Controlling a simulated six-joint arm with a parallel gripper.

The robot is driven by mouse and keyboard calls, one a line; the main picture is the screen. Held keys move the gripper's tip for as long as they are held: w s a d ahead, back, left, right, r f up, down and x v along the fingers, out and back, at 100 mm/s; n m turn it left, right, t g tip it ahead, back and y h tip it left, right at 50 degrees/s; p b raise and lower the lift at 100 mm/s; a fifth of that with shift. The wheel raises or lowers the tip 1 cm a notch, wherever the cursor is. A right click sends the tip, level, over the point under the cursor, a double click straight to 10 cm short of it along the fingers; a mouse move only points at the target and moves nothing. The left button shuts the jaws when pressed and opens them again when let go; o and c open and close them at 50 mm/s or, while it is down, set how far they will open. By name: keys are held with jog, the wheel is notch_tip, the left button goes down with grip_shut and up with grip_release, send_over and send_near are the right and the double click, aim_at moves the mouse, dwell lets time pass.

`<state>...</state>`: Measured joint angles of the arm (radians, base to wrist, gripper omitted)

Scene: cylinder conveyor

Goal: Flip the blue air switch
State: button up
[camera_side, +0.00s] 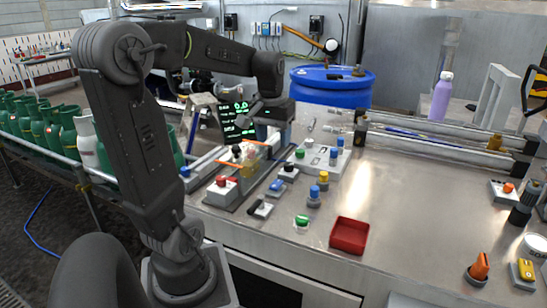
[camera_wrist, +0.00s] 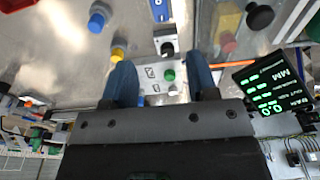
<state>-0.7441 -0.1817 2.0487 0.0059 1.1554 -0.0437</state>
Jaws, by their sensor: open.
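Several blue controls show on the bench, and I cannot tell for certain which is the air switch. A blue switch on a small base (camera_side: 276,186) sits left of centre in the side view. A blue round knob (camera_side: 314,191) stands right of it. In the wrist view, a blue knob (camera_wrist: 97,20) is at the upper left and a blue switch (camera_wrist: 160,9) at the top middle. My gripper (camera_side: 258,119) is above the back of the bench, apart from these controls. In the wrist view my gripper (camera_wrist: 162,80) is open, with nothing between its two fingers.
A white control panel (camera_side: 320,155) with a green button stands below and beyond my gripper. A red tray (camera_side: 349,235) lies at the front. Green cylinders (camera_side: 63,125) line the conveyor at left. The bench's middle right is clear.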

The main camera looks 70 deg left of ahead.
aim_at(276, 183)
jog(key=shift+g+h, duration=0.5)
jog(key=f, duration=0.4)
jog(key=a+f, duration=0.1)
jog(key=f, duration=0.4)
jog(key=w+f, duration=0.1)
jog(key=f, duration=0.3)
jog(key=shift+w+a+f, duration=0.1)
jog(key=shift+a+f, duration=0.05)
jog(key=shift+f, duration=0.1)
